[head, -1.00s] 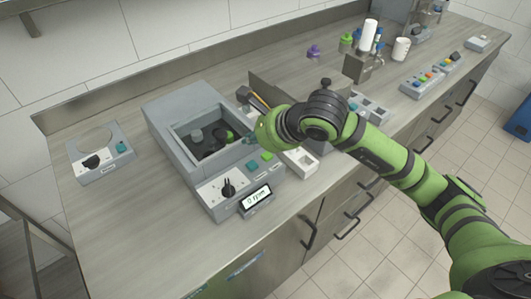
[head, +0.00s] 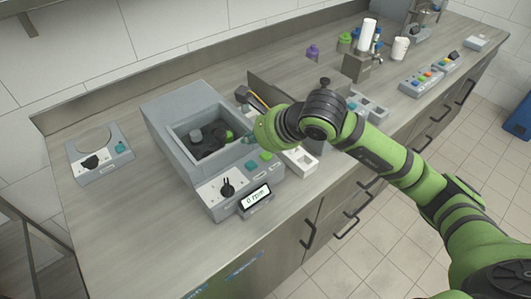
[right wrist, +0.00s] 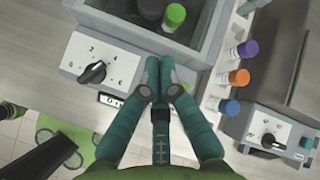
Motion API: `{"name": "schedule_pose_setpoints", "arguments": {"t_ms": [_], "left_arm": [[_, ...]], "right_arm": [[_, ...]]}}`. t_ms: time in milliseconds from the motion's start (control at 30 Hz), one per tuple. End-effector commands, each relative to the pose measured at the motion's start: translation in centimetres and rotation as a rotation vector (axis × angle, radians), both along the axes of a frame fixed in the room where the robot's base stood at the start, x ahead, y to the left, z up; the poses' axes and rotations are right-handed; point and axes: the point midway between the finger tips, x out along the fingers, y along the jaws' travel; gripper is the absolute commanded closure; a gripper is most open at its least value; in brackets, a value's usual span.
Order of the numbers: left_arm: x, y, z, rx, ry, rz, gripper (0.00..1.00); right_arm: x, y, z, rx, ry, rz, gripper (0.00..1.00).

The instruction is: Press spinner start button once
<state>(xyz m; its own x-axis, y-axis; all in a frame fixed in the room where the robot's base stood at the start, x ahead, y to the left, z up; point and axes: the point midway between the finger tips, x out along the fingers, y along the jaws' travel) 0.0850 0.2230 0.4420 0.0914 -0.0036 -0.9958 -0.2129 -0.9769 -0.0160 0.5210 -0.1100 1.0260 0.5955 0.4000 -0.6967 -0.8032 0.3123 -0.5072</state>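The spinner (head: 176,112) is a grey box with an open square well holding dark and green-capped tubes. My right gripper (head: 249,139) is above the panel, by the well's right front corner. In the right wrist view its teal fingers (right wrist: 159,66) are together and hold nothing visible. My left gripper is not in view.
A grey device with a round recess (head: 100,155) stands left of the spinner. A rack with capped tubes (right wrist: 238,78) and another dial box (right wrist: 268,138) are to the right. Bottles, a cup (head: 400,49) and a button box stand farther back. The front-left counter is clear.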

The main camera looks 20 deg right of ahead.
Motion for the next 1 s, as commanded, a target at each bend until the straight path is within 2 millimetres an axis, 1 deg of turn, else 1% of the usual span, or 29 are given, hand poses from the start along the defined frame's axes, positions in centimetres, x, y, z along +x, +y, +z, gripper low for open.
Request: {"name": "schedule_pose_setpoints", "arguments": {"t_ms": [667,767,900,1000], "left_arm": [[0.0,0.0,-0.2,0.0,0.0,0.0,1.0],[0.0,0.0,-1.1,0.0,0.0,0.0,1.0],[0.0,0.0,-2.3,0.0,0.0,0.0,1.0],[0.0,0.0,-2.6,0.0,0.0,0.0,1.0]], "right_arm": [[0.1,-0.2,0.0,-0.001,-0.001,0.0,1.0],[0.8,-1.4,0.5,-0.008,-0.007,-0.002,1.0],[1.6,-3.5,1.9,-0.006,-0.005,-0.003,1.0],[1.8,-4.3,2.8,-0.002,-0.003,-0.001,1.0]]}}
